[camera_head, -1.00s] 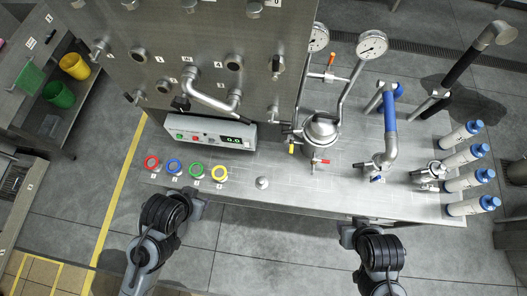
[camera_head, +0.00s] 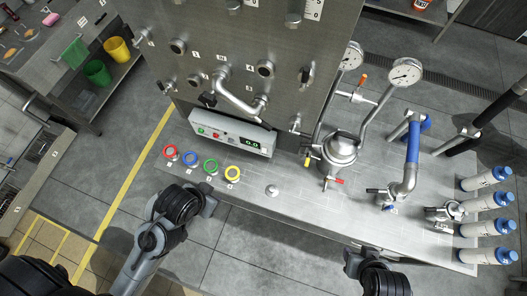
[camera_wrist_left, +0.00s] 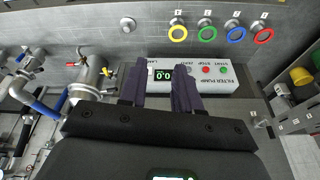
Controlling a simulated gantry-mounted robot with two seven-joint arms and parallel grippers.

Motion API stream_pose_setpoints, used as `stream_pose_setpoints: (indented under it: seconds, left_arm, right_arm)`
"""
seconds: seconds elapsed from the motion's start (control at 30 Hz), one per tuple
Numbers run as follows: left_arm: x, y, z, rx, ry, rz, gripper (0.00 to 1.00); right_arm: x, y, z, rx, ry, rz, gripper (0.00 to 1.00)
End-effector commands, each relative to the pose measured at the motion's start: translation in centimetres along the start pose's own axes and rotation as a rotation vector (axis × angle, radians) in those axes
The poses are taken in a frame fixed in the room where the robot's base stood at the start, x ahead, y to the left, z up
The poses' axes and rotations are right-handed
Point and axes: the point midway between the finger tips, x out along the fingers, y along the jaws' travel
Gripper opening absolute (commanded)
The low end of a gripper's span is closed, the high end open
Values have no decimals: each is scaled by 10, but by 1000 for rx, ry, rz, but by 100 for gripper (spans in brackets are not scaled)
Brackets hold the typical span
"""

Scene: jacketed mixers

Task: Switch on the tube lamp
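The white filter pump control box (camera_head: 232,134) has small coloured buttons and a lit green display. It also shows in the left wrist view (camera_wrist_left: 218,80), where a small label beside the display seems to read LAMP. Its switch is not clear, partly behind a finger. I cannot pick out the tube lamp itself. My left gripper (camera_wrist_left: 158,80) has its two dark fingers apart with nothing between them; the box shows beyond them. In the head view the left gripper (camera_head: 207,205) is at the bench's front edge. My right gripper (camera_head: 352,262) is low at the front edge, its fingers unclear.
Red, blue, green and yellow rings (camera_head: 233,173) stand on the steel bench (camera_head: 300,205) in front of the box. A metal vessel (camera_head: 341,150) with gauges stands right of it. White bottles with blue caps (camera_head: 485,203) line the right end. A steel panel (camera_head: 220,75) rises behind.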

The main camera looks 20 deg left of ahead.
Motion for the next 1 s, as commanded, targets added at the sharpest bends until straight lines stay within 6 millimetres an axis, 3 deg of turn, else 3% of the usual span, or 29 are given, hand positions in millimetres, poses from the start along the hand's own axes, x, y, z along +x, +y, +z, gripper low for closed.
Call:
stream_pose_setpoints:
  seconds: [0.03,0.2,0.47,0.57,0.7,1.0]
  left_arm:
    - [0,0,0,-7,0,0,24]
    - [0,-1,-7,-92,39,0,0]
    - [-1,-2,-64,-504,345,84,0]
    - [17,2,-85,-716,494,179,0]
    - [50,6,-102,-989,676,340,0]
    - [111,13,-106,-1314,890,599,0]
  right_arm:
    - [0,1,0,-2,-1,2,43]
    - [0,2,1,-6,-3,6,43]
    - [1,1,2,-3,-3,4,43]
    - [20,0,7,-1,2,2,43]
    - [64,-3,21,3,0,-1,43]
    - [145,-6,48,6,-4,-4,43]
